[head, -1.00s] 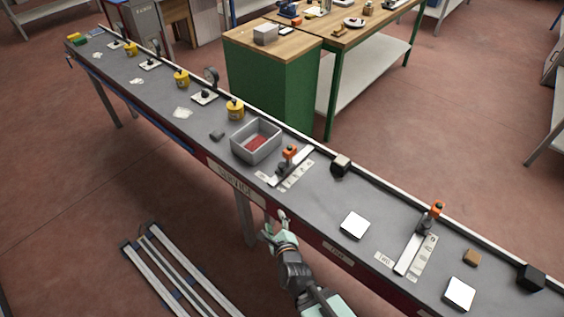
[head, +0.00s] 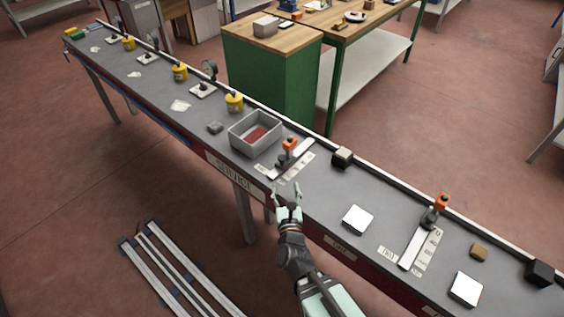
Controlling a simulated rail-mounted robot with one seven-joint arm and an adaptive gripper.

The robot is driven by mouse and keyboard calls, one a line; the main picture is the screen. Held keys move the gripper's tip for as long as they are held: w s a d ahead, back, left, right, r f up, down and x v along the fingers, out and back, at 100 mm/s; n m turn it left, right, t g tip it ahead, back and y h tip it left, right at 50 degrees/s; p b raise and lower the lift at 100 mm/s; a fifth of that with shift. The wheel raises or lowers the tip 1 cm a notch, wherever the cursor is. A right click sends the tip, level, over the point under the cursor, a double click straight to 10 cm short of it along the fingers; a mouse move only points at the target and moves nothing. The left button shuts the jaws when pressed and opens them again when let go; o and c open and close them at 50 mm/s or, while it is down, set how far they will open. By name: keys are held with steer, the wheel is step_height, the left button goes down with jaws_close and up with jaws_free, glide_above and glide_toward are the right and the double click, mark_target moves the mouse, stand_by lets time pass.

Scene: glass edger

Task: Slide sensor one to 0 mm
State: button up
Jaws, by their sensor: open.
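Sensor one is taken to be the orange-topped dark slider (head: 289,148) on the left-hand rail (head: 304,148), just right of the grey bin. A pale scale strip (head: 296,168) lies beside this rail, and its marks are too small to read. A small label (head: 266,171) lies at the rail's near end. A second orange-topped slider (head: 434,212) stands at the far end of another rail (head: 411,248), whose label (head: 388,254) appears to read TWO. My gripper (head: 287,190) is open and empty at the bench's front edge, nearer than sensor one and apart from it.
The grey bin (head: 236,142) with red contents stands close left of sensor one's rail. A dark block (head: 343,157) sits to its right, and a white square plate (head: 357,220) lies between the two rails. A dark raised strip runs along the bench's back edge.

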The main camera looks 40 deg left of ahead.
mark_target(282, 160)
steer(key=shift+f+b+x, duration=0.15)
steer(key=shift+b+x, duration=0.5)
steer(key=shift+b, duration=1.2)
steer(key=shift+f+b+x, duration=0.15)
steer(key=shift+b+x, duration=0.5)
steer(key=shift+b, duration=1.15)
steer(key=p+x, duration=0.1)
steer(key=x, duration=0.3)
steer(key=p+x, duration=0.1)
steer(key=x, duration=0.2)
steer(key=p+x, duration=0.1)
steer(key=x, duration=0.3)
steer(key=shift+w+a+r, duration=0.2)
steer(key=shift+w+r, duration=0.1)
steer(key=shift+c, duration=0.4)
jaws_close()
